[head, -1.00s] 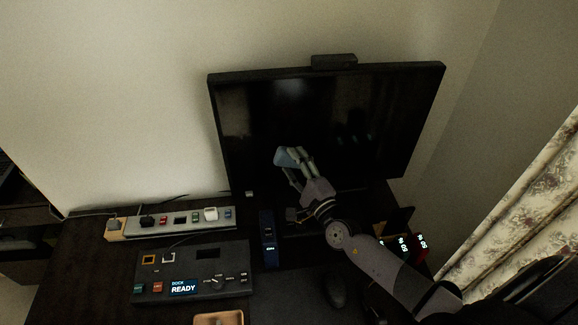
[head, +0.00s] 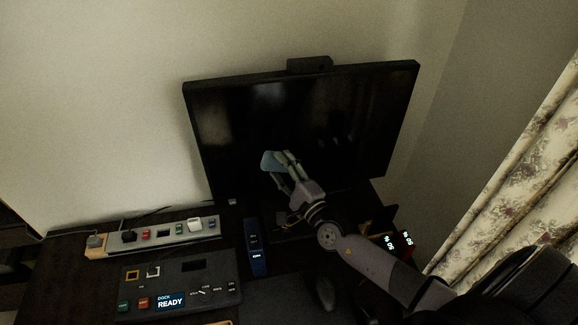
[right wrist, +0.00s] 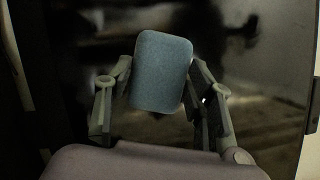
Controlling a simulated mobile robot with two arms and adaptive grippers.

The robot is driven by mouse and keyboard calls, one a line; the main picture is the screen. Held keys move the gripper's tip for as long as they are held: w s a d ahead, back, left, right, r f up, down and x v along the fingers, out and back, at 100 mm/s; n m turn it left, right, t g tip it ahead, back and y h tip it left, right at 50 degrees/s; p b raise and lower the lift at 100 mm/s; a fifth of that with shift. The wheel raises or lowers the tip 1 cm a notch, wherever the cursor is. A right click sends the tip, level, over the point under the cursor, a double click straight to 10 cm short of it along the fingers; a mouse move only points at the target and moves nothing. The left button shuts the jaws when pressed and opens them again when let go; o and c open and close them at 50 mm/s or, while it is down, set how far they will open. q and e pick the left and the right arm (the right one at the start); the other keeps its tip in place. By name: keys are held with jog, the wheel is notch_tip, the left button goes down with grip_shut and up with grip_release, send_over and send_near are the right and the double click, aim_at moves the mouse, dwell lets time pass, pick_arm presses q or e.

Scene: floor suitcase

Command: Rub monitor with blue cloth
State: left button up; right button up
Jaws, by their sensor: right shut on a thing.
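The black monitor (head: 310,115) stands at the back of the dark desk, its screen dark. My right gripper (head: 277,165) is in front of the lower left part of the screen. It is shut on the blue cloth (head: 270,161), a folded pad with rounded corners. In the right wrist view the blue cloth (right wrist: 161,72) sits between the two fingers, with the glossy screen (right wrist: 260,75) behind it. I cannot tell whether the cloth touches the screen. My left gripper is not in view.
A power strip (head: 165,235) and a control panel (head: 180,284) reading "DOCK READY" lie on the left of the desk. A blue device (head: 256,248) stands beside them. A mouse (head: 325,292) lies below my right arm.

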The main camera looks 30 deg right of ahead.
aim_at(267, 167)
jog(key=shift+w+a+r+p, duration=0.1)
jog(key=shift+w+a+p, duration=0.15)
jog(key=shift+a, duration=0.55)
jog(key=shift+w+a+p, duration=0.15)
jog(key=shift+w+a, duration=0.1)
jog(key=shift+a, duration=0.55)
jog(key=shift+w+a+p, duration=0.2)
jog(key=shift+w+a, duration=0.1)
jog(key=shift+a, duration=0.7)
jog(key=shift+w+a+p, duration=0.15)
jog(key=shift+w+a, duration=0.1)
jog(key=shift+a, duration=0.75)
jog(key=shift+w+a+p, duration=0.2)
jog(key=shift+w+a, duration=0.1)
jog(key=shift+a, duration=0.7)
jog(key=shift+s, duration=0.1)
jog(key=shift+s+a+p, duration=0.25)
jog(key=shift+s+p, duration=0.05)
jog(key=shift+s, duration=0.6)
jog(key=shift+s+a+p, duration=0.25)
jog(key=shift+s+a, duration=0.05)
jog(key=shift+s, duration=0.65)
jog(key=shift+s+a+p, duration=0.25)
jog(key=shift+s+p, duration=0.05)
jog(key=shift+s, duration=0.6)
